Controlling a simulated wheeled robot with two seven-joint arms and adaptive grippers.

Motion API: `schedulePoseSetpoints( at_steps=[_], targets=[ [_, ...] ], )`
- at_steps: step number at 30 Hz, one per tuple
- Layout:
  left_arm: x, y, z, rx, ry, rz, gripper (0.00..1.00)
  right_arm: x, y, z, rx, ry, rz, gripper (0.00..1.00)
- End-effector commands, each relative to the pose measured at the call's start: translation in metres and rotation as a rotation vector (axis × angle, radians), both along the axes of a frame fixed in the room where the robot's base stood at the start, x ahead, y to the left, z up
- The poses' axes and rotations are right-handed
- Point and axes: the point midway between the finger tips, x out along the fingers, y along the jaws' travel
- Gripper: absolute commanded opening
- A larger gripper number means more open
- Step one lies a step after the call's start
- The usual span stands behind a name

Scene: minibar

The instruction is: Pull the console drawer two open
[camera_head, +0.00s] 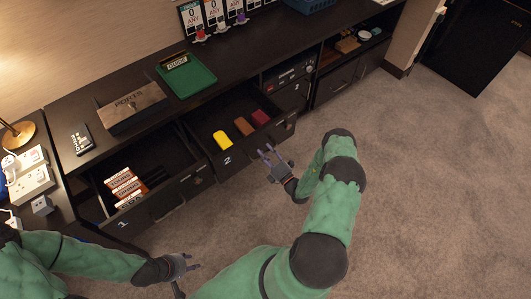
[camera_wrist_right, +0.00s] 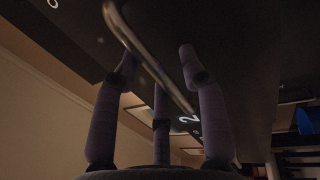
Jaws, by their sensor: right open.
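Console drawer two (camera_head: 228,160), dark with a white "2" on its front, stands pulled out. A yellow, a brown and a red item lie inside it. My right gripper (camera_head: 266,154) is open at the drawer's front. In the right wrist view the drawer's metal bar handle (camera_wrist_right: 150,58) runs between the spread fingers of my right gripper (camera_wrist_right: 158,65); I cannot tell whether they touch it. The "2" shows behind. My left gripper (camera_head: 190,274) is open and empty, low over the carpet, away from the drawer.
Drawer one (camera_head: 140,217) also stands open to the left, with several small boxes (camera_head: 124,186). A lamp (camera_head: 17,133) stands far left. The carpet in front is clear.

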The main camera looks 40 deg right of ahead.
Motion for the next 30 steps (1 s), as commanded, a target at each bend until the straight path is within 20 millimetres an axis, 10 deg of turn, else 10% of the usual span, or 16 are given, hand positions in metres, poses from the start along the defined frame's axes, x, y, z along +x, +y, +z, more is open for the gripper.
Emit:
schedulePoseSetpoints(
  at_steps=[18,30],
  targets=[
    [0.000,0.000,0.000,0.000,0.000,0.000,0.40,-0.099,-0.004,-0.020,0.002,0.003,-0.005,0.42],
    [0.000,0.000,0.000,0.000,0.000,0.000,0.40,-0.117,-0.004,-0.024,0.001,0.001,-0.001,0.42]
  ],
)
